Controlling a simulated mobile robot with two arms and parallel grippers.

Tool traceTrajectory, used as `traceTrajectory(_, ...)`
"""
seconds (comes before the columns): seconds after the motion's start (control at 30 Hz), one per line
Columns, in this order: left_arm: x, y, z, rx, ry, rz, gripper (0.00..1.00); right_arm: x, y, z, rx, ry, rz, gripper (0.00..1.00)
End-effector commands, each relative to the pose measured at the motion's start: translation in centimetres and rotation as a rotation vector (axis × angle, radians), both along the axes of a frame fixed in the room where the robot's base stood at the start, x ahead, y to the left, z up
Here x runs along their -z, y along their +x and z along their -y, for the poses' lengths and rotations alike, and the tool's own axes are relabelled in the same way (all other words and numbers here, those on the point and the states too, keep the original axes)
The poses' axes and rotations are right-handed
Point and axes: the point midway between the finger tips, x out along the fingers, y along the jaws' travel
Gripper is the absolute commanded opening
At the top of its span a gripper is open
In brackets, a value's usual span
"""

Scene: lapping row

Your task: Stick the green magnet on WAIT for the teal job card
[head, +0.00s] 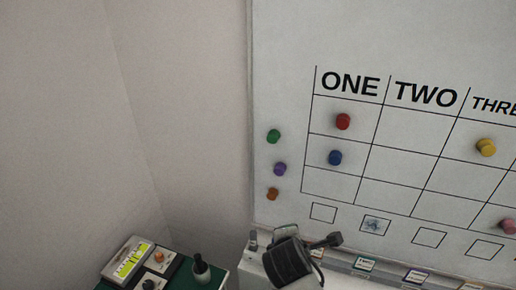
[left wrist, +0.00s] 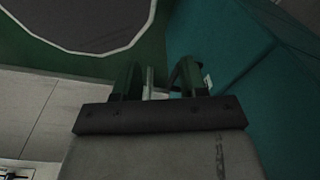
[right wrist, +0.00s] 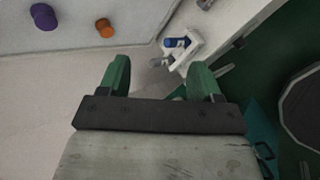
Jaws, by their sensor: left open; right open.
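The green magnet (head: 273,136) is on the left margin of the whiteboard (head: 420,50), above a purple magnet (head: 280,168) and an orange magnet (head: 272,193). The board's grid has columns headed ONE, TWO and a partly cut-off THREE. No WAIT label is readable. Small cards (head: 366,264) stand along the ledge below; I cannot tell which is the teal job card. My right gripper (right wrist: 158,80) is open and empty in the right wrist view, with the purple and orange magnets beyond it at upper left. My left gripper (left wrist: 158,80) is open, with nothing clearly between its fingers.
Red (head: 343,121), blue (head: 335,157), yellow (head: 486,147) and pink (head: 508,226) magnets sit on the grid. A device with a yellow display (head: 131,260) and a dark bottle (head: 200,268) stand at lower left.

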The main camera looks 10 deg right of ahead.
Motion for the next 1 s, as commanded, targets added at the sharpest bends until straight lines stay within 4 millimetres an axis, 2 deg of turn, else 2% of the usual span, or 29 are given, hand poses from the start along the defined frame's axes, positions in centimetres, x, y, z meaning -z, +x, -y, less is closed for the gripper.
traceTrajectory(0.03, -0.1, 0.0, 0.0, 0.0, 0.0, 0.0, 0.43, -2.0, 2.2, -0.6, -0.07, -0.118, 0.011, 0.64)
traceTrajectory(0.2, -0.1, 0.0, 0.0, 0.0, 0.0, 0.0, 0.43, -8.6, 8.1, -2.3, -0.281, -0.591, -0.015, 0.64)
traceTrajectory(0.33, -0.1, 0.0, 0.0, 0.0, 0.0, 0.0, 0.43, -13.3, 11.0, -3.7, -0.37, -0.905, -0.061, 0.64)
traceTrajectory(0.47, -0.1, 0.1, 0.0, 0.0, 0.0, 0.001, 0.43, -16.6, 12.5, -4.6, -0.407, -1.106, -0.107, 0.64)
traceTrajectory(0.57, -0.1, 0.1, 0.0, 0.001, 0.0, 0.001, 0.43, -17.7, 13.0, -4.9, -0.418, -1.183, -0.129, 0.64)
traceTrajectory(0.67, -0.3, 0.1, 0.0, 0.001, 0.0, 0.001, 0.43, -18.0, 13.5, -4.7, -0.422, -1.204, -0.139, 0.64)
traceTrajectory(0.77, -0.8, 0.1, 0.1, 0.001, -0.001, 0.001, 0.43, -17.9, 14.4, -4.1, -0.421, -1.204, -0.14, 0.64)
traceTrajectory(1.0, -2.3, 0.1, 0.1, 0.002, -0.001, 0.001, 0.43, -17.3, 18.0, -1.6, -0.422, -1.201, -0.14, 0.64)
